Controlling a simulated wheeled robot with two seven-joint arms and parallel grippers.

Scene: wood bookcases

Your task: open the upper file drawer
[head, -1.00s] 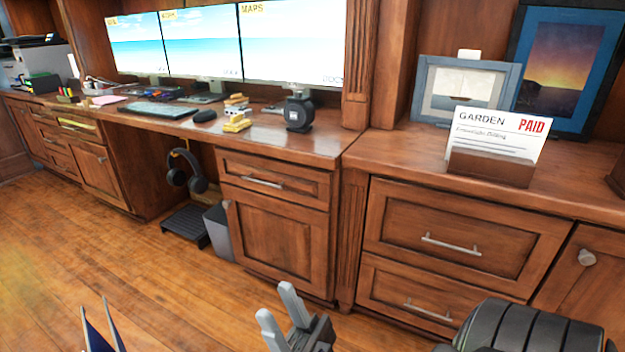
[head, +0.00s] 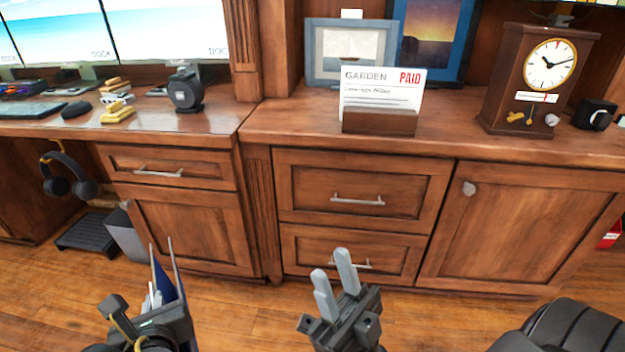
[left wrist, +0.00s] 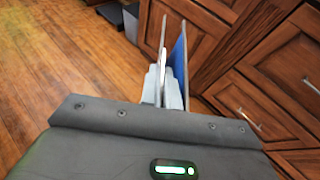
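The upper file drawer (head: 310,193) is a wood panel with a silver bar handle (head: 358,200), in the middle of the head view. It is closed, above a closed lower drawer (head: 305,252). My right gripper (head: 334,272) is open and empty, in front of the lower drawer and below the upper handle, touching neither. It hides part of the lower handle. My left gripper (head: 160,297) is shut on a thin blue folder (head: 160,275), held upright with its two covers spread. The folder also shows in the left wrist view (left wrist: 180,60), between and beyond the fingers.
A cabinet door (head: 525,230) is right of the drawers. A desk drawer and door (head: 190,225) are on the left. The counter holds a card holder (head: 380,122), picture frames and a clock (head: 530,80). A dark chair (head: 570,330) is at lower right. Floor before the drawers is clear.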

